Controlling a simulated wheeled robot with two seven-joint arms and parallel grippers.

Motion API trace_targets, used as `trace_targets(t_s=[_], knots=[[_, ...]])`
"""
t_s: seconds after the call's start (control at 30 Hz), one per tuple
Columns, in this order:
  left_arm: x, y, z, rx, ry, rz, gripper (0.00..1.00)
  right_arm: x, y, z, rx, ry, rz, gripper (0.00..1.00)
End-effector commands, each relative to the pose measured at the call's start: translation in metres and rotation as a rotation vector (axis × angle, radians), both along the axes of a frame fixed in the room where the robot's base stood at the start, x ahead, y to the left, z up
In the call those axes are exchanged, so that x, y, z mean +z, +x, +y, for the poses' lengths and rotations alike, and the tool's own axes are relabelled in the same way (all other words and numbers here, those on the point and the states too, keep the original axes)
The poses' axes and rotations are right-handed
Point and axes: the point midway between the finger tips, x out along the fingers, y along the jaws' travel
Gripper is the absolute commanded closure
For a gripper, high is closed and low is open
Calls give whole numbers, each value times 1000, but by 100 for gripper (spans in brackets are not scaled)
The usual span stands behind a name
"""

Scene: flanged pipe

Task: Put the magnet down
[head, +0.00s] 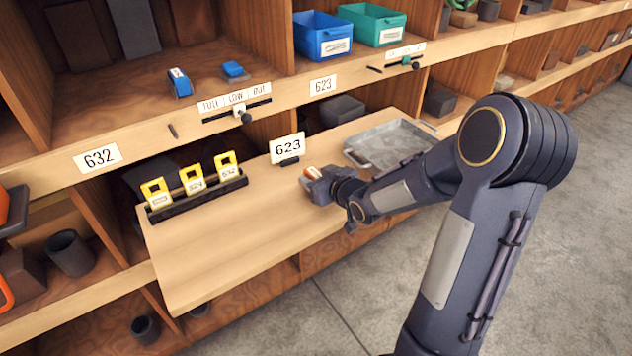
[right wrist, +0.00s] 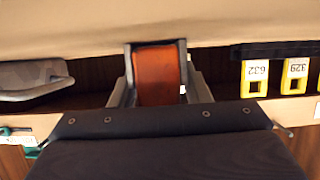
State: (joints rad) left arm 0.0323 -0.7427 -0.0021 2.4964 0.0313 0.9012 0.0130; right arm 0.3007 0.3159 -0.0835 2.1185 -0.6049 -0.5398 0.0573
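An orange block (right wrist: 157,75), which I take to be the magnet, sits between the fingers of my right gripper (right wrist: 156,50) in the right wrist view. Both fingers close against its sides. In the head view the right gripper (head: 318,182) is low over the right part of the wooden board, with a small orange and white end of the magnet (head: 312,172) showing. Whether the magnet touches the board cannot be told. The gripper hides most of it. My left gripper is not in view.
The wooden board (head: 240,235) is clear at its front and middle. A black rack with several yellow tags (head: 193,180) stands at left, a 623 sign (head: 287,148) behind the gripper, a grey metal tray (head: 385,137) at right. Shelves rise behind, with blue (head: 322,37) and green bins.

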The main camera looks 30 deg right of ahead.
Motion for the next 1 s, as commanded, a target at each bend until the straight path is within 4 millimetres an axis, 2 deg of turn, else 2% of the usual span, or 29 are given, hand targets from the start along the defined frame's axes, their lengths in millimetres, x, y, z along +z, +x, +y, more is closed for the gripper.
trace_targets(t_s=[0.07,0.3,0.53,0.67,0.87,1.0], knots=[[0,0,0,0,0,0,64,0,0,0,0,0,0,68],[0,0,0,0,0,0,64,1,0,0,0,0,-3,99],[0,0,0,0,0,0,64,3,0,0,0,0,-3,100],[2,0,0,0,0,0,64,10,1,0,0,0,-5,100],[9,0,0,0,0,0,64,40,-1,0,0,-2,-8,100],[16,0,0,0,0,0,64,72,-27,6,-1,-3,-11,100]])
